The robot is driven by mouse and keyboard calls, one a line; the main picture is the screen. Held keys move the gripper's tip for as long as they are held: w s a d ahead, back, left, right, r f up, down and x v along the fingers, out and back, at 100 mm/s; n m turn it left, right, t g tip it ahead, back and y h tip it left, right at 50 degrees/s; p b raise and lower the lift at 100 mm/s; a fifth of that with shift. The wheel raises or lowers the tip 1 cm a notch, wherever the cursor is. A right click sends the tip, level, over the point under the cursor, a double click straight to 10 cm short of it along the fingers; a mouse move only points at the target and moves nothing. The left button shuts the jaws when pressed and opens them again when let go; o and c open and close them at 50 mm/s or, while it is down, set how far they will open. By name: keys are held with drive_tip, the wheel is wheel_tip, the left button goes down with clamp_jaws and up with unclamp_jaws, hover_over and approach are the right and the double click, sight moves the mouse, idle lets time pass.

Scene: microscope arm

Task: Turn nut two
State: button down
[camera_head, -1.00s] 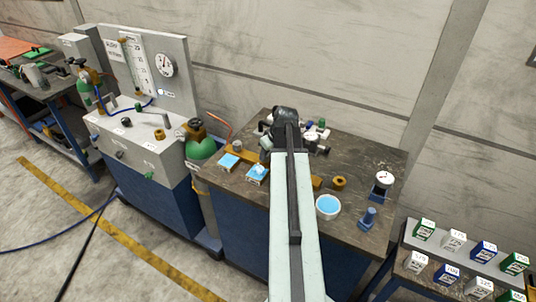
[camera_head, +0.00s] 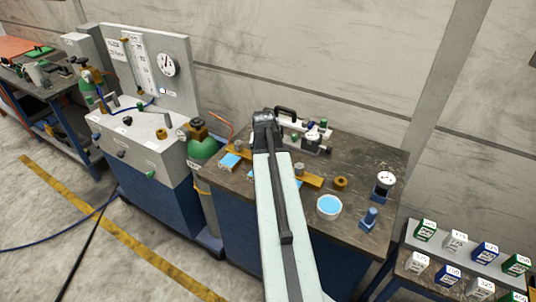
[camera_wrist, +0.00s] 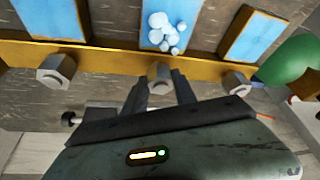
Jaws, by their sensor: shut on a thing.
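A brass bar (camera_wrist: 105,57) carries three grey hex nuts in a row, with pale blue panels beside it. My gripper (camera_wrist: 160,88) is shut on the middle nut (camera_wrist: 160,74), with one finger on each side of it. White bubbles (camera_wrist: 164,30) lie on the middle blue panel. The other nuts (camera_wrist: 57,70) (camera_wrist: 236,82) stand free on either side in the wrist view. In the head view the bar (camera_head: 313,179) shows right of my arm with one nut (camera_head: 298,169); another nut (camera_head: 236,146) shows to the left. My arm hides the middle nut and my fingertips there.
A green gas cylinder (camera_head: 203,147) stands left of the bench (camera_head: 345,160). A bowl of blue liquid (camera_head: 328,207), a loose brass part (camera_head: 341,184), a gauge (camera_head: 385,181) and a blue fitting (camera_head: 370,217) are at the right. A device with a black handle (camera_head: 305,137) is behind.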

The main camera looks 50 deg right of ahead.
drive_tip(key=m, duration=0.2)
drive_tip(key=m+g, duration=0.2)
drive_tip(key=m, duration=0.1)
drive_tip(key=shift+w+a+m+h, duration=0.1)
drive_tip(key=shift+w+m+h, duration=0.2)
drive_tip(key=shift+h, duration=0.1)
drive_tip(key=m+g, duration=0.2)
drive_tip(key=m, duration=0.2)
drive_tip(key=shift+w+m, duration=0.15)
drive_tip(key=shift+m, duration=0.25)
drive_tip(key=c, duration=1)
unclamp_jaws()
drive_tip(key=p+v, duration=0.7)
drive_tip(key=shift+r, duration=0.35)
drive_tip(key=shift+w+a, duration=0.15)
drive_tip(key=shift+a, duration=0.05)
